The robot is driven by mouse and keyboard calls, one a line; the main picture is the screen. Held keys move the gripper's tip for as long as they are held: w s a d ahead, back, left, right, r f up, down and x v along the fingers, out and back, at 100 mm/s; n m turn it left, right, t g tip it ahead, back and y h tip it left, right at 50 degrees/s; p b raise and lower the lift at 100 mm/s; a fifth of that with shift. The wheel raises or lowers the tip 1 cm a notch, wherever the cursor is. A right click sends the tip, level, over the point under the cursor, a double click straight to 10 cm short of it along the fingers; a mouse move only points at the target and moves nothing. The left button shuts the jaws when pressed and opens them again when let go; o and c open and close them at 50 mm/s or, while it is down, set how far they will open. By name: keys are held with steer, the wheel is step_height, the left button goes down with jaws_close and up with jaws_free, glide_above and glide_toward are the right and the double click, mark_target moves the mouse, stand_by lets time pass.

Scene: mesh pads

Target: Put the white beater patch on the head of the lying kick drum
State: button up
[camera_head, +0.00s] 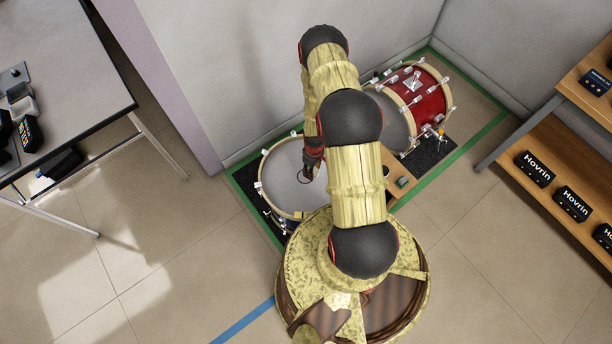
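The lying kick drum rests on the floor left of my arm, its pale grey head (277,178) facing up inside a cream hoop. My gripper (309,172) is over the right part of this head, pointing down; my arm links hide part of it and of the drum. At its tip a thin dark ring shows against the head. I cannot tell whether this ring is a mark on the head or the edge of something held. I cannot make out the white beater patch. The fingers are too small to tell open from shut.
A red drum (429,91) stands on a dark mat (428,156) at the back right. A wooden surface (398,196) with small items is partly behind my arm. A grey table (60,70) is at left, wooden shelves (550,145) at right. Floor at lower left is clear.

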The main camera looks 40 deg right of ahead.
steer(key=w+f, duration=0.1)
steer(key=f, duration=0.1)
steer(key=w+a+f+b, duration=0.1)
steer(key=w+f, duration=0.1)
steer(key=shift+a, duration=0.1)
steer(key=shift+w+a+f+b, duration=0.15)
steer(key=shift+f+b, duration=0.65)
steer(key=shift+f, duration=0.95)
steer(key=shift+f, duration=0.2)
steer(key=o, duration=1)
steer(key=shift+r, duration=0.1)
steer(key=shift+r, duration=0.1)
